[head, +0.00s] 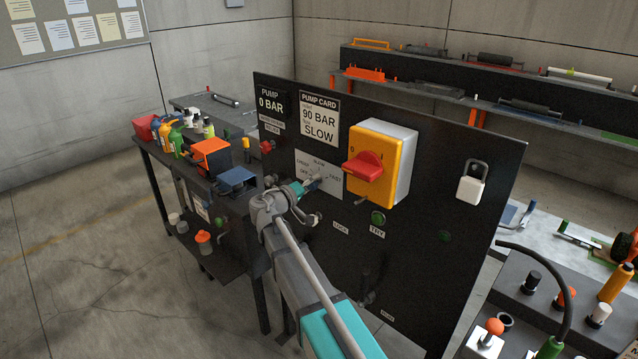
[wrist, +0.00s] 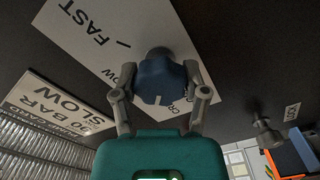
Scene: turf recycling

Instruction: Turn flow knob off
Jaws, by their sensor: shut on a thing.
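The blue flow knob (wrist: 160,80) sits on a white dial plate (head: 309,164) on the black panel. In the wrist view the plate's FAST label shows at upper left, and a few letters show right of the knob. The knob has a pale mark facing the bottom of the wrist picture. I cannot tell which label it points at. My gripper (wrist: 160,76) is shut on the knob, one finger on each side. In the head view my gripper (head: 309,186) is at the plate and mostly hides the knob.
The pump display (head: 270,104) reads 0 BAR, and the pump card (head: 319,118) reads 90 BAR, SLOW. A red rotary switch (head: 363,167) on a yellow box is close at right. A green button (head: 378,218) and a white padlock (head: 470,188) are on the panel.

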